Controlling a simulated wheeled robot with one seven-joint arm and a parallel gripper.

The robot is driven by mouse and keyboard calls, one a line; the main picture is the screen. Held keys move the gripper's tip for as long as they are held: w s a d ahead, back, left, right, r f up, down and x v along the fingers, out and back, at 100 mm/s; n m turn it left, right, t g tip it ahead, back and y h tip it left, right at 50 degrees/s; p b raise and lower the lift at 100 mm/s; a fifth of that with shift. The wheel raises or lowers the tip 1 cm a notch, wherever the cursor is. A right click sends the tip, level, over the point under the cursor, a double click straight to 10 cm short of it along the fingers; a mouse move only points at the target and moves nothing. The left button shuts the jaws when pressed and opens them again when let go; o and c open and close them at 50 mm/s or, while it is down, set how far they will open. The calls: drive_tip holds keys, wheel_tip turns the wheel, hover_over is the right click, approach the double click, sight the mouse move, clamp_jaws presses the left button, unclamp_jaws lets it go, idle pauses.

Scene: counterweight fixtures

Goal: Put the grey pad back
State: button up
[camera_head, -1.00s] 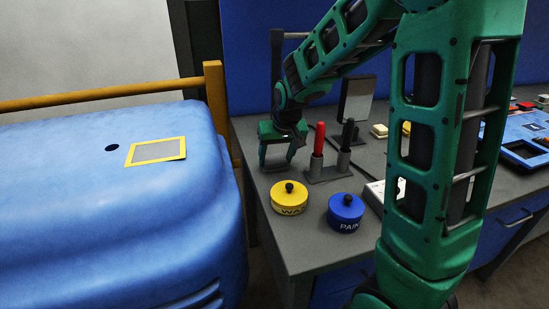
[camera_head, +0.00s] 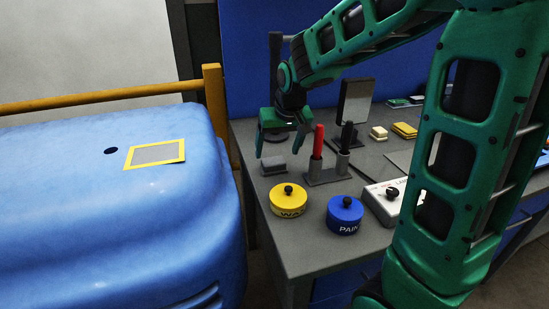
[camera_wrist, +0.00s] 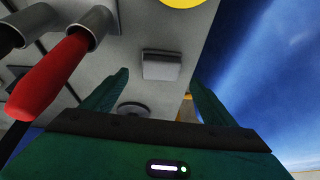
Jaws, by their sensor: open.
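The grey pad (camera_head: 273,165), a small light-grey block, lies on the dark table near its left edge, behind the yellow pot. It also shows in the wrist view (camera_wrist: 161,65), lying flat and apart from other things. My gripper (camera_head: 278,152) is open and empty above the pad, pointing down. In the wrist view, its two green fingers (camera_wrist: 158,77) are spread, with the pad between and beyond their tips. A dark round disc (camera_wrist: 132,108) shows between the fingers there. I cannot tell the exact height of the fingertips over the pad.
A holder (camera_head: 328,174) with a red and a black handle stands close right of the pad. A yellow pot (camera_head: 288,203) and a blue pot (camera_head: 345,217) stand in front. A blue casing (camera_head: 60,220) with a yellow-framed grey patch (camera_head: 155,153) is left, beside a yellow rail (camera_head: 100,94).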

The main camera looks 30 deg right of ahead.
drive_tip(key=v, duration=0.6)
drive_tip(key=shift+s+r, duration=0.1)
drive_tip(key=shift+s, duration=0.05)
idle(0.3)
